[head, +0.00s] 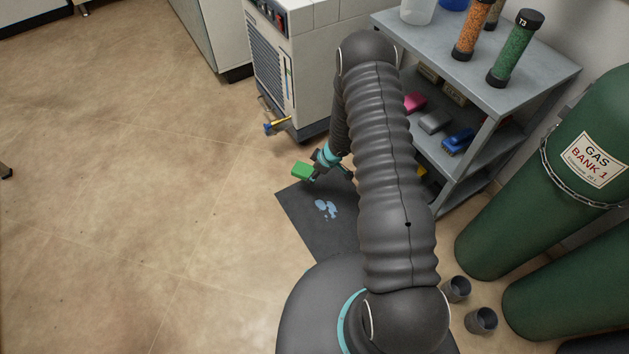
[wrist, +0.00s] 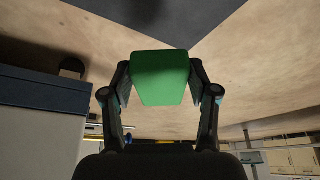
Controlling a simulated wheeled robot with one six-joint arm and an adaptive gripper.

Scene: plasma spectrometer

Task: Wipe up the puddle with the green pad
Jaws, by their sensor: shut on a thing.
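The green pad (head: 301,171) is a small block held at the end of my arm. In the wrist view the green pad (wrist: 160,78) fills the gap between both fingers. My gripper (head: 315,171) is shut on it, above the floor near the mat's far left edge. The puddle (head: 326,208) is a few light blue patches on a dark grey mat (head: 297,208). The pad is up and left of the puddle in the head view, apart from it. My arm hides the mat's right part.
A grey shelf (head: 545,75) stands at the right, with coloured blocks on its middle level and tubes on top. Green gas cylinders (head: 503,225) and two grey cups (head: 481,320) are at the lower right. A white cabinet (head: 318,55) stands behind. The floor (head: 130,200) at left is clear.

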